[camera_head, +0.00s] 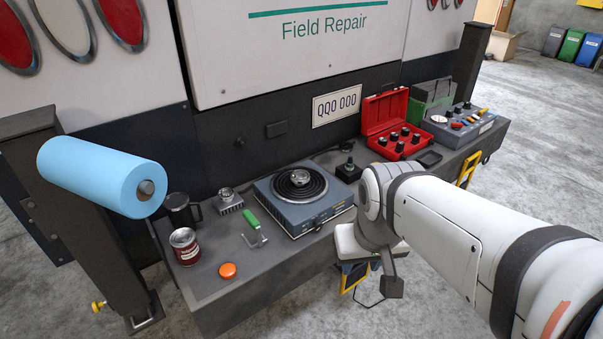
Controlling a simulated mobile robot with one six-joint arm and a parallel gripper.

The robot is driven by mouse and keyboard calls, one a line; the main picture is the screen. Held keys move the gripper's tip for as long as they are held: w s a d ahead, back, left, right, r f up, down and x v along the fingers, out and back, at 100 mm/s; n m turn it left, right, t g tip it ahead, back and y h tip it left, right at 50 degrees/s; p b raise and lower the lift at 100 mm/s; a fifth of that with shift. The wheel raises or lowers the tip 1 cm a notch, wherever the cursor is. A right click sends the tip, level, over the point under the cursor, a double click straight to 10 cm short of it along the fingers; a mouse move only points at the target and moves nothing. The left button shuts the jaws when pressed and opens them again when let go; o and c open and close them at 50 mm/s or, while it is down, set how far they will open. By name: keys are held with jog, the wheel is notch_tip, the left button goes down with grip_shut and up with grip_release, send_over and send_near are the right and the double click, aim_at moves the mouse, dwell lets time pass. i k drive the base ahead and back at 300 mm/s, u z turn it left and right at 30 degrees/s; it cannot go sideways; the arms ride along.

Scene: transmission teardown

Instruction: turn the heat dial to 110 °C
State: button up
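A blue-grey hot plate (283,211) with a black coil stands on the dark workbench, in the middle of the view. A small round metal piece (299,177) sits on its coil. The hot plate's front face is seen at a steep angle, and I cannot make out a heat dial, its pointer or a temperature scale. My arm reaches in from the right, and its wrist is right of the hot plate, near the bench's front edge. A dark part of my gripper (392,286) shows below the wrist, apart from the hot plate. Its fingers cannot be told apart.
The bench (262,278) also bears a can (185,247), a black mug (181,211), an orange disc (228,270) and a green-handled tool (251,221). Right of the hot plate are a black knobbed device (348,171), an open red case (386,109) and a grey control box (463,126). A blue roll (90,176) hangs left.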

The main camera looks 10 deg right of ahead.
aim_at(318, 225)
jog(key=i, duration=0.95)
jog(key=z, duration=1.15)
jog(key=k, duration=1.75)
jog(key=u, duration=0.75)
jog(key=i, duration=1)
jog(key=u, duration=0.1)
